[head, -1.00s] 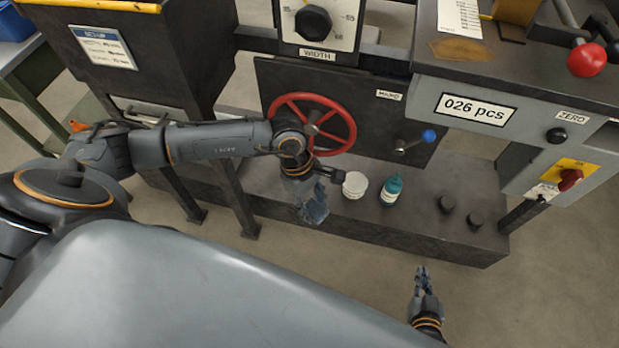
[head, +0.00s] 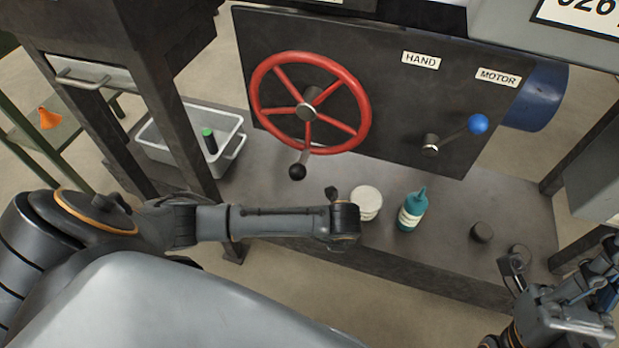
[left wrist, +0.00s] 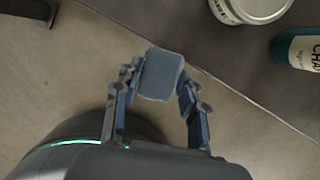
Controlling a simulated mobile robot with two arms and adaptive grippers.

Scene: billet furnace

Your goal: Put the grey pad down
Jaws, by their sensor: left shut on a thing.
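The grey pad (left wrist: 163,62) is a small flat piece with rounded corners, seen in the left wrist view. My left gripper (left wrist: 160,82) is shut on it, with one finger at each side. Behind the pad in that view are the bench's front edge and the floor; its height over them is hard to tell. In the head view my left wrist is at the bench's front edge, and it hides the pad and the left fingers. My right gripper (head: 560,268) is at the lower right, fingers apart and empty, by the bench's right end.
A grey bin (head: 165,150) with a green-capped item is further left. A red handwheel (head: 262,95) and a blue-knobbed lever (head: 478,124) stick out behind.

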